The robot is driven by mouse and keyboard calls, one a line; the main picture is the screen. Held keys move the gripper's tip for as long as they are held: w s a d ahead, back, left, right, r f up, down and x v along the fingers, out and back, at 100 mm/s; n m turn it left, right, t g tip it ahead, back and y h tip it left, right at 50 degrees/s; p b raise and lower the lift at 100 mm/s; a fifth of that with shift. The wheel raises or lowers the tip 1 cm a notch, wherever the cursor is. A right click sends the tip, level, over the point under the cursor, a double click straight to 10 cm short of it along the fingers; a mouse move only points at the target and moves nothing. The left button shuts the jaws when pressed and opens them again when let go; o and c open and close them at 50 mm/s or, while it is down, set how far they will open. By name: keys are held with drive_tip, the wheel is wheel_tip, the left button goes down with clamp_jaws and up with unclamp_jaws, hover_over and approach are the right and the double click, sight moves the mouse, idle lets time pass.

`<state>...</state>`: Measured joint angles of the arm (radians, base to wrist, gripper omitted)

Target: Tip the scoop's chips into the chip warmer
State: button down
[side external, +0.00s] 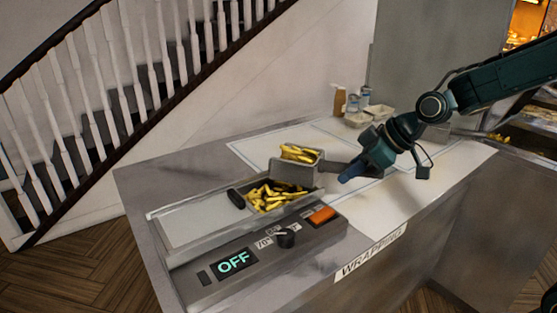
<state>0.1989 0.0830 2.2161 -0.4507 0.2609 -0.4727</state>
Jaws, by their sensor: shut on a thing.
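The metal scoop (288,172) holds yellow chips (299,153) and is above the right end of the chip warmer. My gripper (346,174) is shut on the scoop's handle, to the right of the scoop's body. The chip warmer (200,222) is set in the counter, with a pile of chips (268,196) in its open right part, just below the scoop. A flat pale lid with a dark handle (236,198) covers its left part. Whether the scoop touches the warmer's rim is hard to tell.
The warmer's front panel has a display reading OFF (234,262), a dark knob (285,238) and an orange switch (321,215). Tubs and bottles (358,103) stand at the back of the counter. The white wrapping surface (415,180) around the arm is mostly clear.

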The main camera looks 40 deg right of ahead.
sight(339, 163)
drive_tip(key=shift+w+a, duration=0.1)
drive_tip(key=shift+w+a+g+h, duration=0.15)
drive_tip(key=shift+w+g+h, duration=0.2)
drive_tip(key=shift+g, duration=0.35)
drive_tip(key=shift+w+a+r+g+h, duration=0.25)
drive_tip(key=shift+w+r+g+h, duration=0.1)
drive_tip(key=shift+r+g, duration=0.25)
drive_tip(key=shift+w+a+r+g+h, duration=0.2)
drive_tip(key=shift+w+r+g+h, duration=0.15)
drive_tip(key=shift+r+g, duration=0.25)
drive_tip(key=shift+w+a+r+g+h, duration=0.35)
drive_tip(key=shift+w+r+g, duration=0.15)
drive_tip(key=shift+r, duration=0.25)
drive_tip(key=shift+w+a+r+g+h, duration=0.2)
drive_tip(key=shift+w+a+r+g, duration=0.15)
drive_tip(key=shift+w+r, duration=0.3)
drive_tip(key=shift+w+a+r+g+h, duration=0.2)
drive_tip(key=shift+w+r+g+h, duration=0.05)
drive_tip(key=shift+w+r+g, duration=0.2)
drive_tip(key=shift+w+a+r+g+h, duration=0.15)
drive_tip(key=shift+w+r+g+h, duration=0.15)
drive_tip(key=shift+w+r, duration=0.15)
drive_tip(key=shift+w+a+r+g, duration=0.15)
drive_tip(key=shift+a+g, duration=0.05)
drive_tip(key=shift+g, duration=0.1)
drive_tip(key=shift+d, duration=0.1)
